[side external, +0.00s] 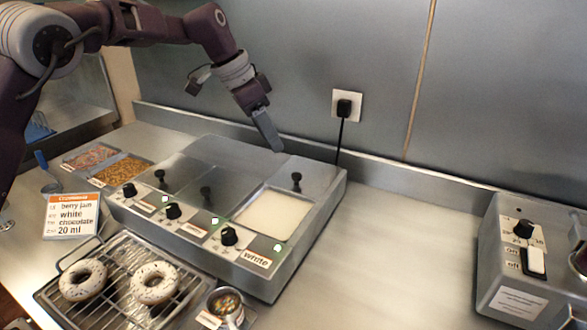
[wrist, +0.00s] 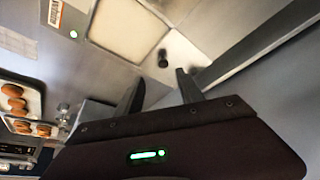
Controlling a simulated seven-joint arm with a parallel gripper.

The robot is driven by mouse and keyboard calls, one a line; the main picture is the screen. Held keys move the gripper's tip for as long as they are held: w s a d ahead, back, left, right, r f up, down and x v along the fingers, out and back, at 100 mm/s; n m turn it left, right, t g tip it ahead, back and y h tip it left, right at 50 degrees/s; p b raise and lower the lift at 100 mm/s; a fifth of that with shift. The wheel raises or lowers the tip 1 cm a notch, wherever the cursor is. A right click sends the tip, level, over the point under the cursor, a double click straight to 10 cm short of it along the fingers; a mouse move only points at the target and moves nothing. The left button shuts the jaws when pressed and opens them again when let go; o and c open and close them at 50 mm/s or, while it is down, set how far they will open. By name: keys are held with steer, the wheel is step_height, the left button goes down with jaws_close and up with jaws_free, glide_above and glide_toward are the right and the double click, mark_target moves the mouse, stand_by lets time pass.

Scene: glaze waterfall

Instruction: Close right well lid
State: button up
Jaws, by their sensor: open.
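The metal warmer (side external: 150,219) has several wells in a row. The right well (side external: 275,216) is open and shows white glaze; it also shows in the wrist view (wrist: 125,30). Its lid (side external: 318,174) lies slid back behind the opening, with a black knob (side external: 296,179) standing on it. The knob also shows in the wrist view (wrist: 163,60), just beyond my fingertips. My gripper (side external: 274,145) is above and behind the knob, apart from it. Its fingers (wrist: 160,80) are spread and hold nothing.
The other wells have their lids over them, with knobs (side external: 206,192). A rack with donuts (side external: 154,283) stands at the front left. A wall runs close behind, with a plugged cord (side external: 341,132). A control box (side external: 510,265) stands at the right; the counter between is clear.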

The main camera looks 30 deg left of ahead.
mark_target(296, 174)
steer(key=shift+m, duration=0.6)
steer(key=x, duration=0.3)
steer(key=w+x, duration=0.1)
steer(key=x, duration=0.7)
steer(key=shift+w+d, duration=0.25)
jaws_close()
steer(key=shift+r, duration=0.1)
